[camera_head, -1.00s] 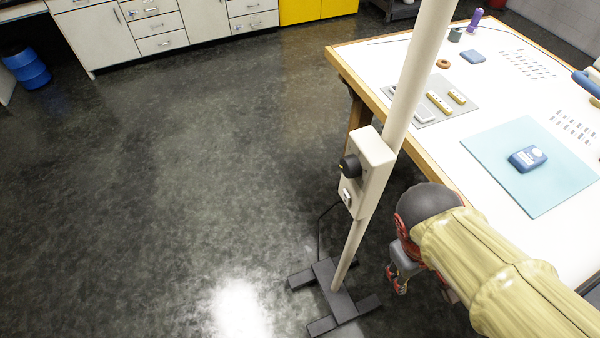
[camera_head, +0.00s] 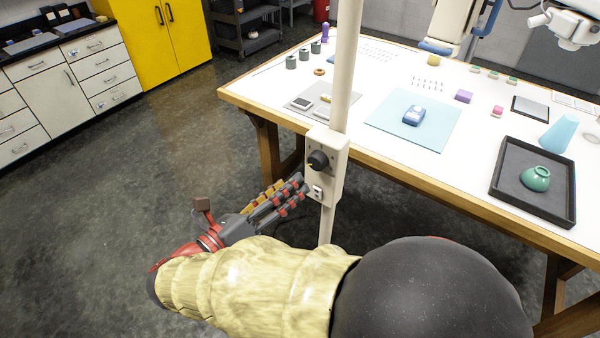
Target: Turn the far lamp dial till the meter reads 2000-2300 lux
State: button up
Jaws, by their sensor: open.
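The lamp dial (camera_head: 318,160) is a black knob with a small yellow mark on a cream control box (camera_head: 334,188), fixed to the white lamp pole (camera_head: 346,62). A small switch (camera_head: 318,191) sits below the dial. My gripper (camera_head: 291,187) is open, left of the box and a little lower than the dial, with its fingers pointing toward the box. It appears empty; I cannot tell whether its tips touch the box. The blue meter (camera_head: 413,116) lies on a light-blue mat (camera_head: 385,112) on the table. Its reading is too small to make out.
The white table (camera_head: 465,152) with wooden edges stands behind the pole. On it are a dark tray (camera_head: 508,203) with a green bowl (camera_head: 536,178), and a grey mat (camera_head: 300,112) with small blocks. White drawers and a yellow cabinet (camera_head: 160,40) stand at the back left. The left floor is clear.

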aim_at(314, 165)
jog(key=shift+n, duration=0.3)
jog(key=b+x, duration=0.2)
jog(key=x, duration=0.5)
jog(key=shift+w+d, duration=0.2)
jog(key=shift+d, duration=0.1)
jog(key=shift+c, duration=0.9)
jog(key=c, duration=1)
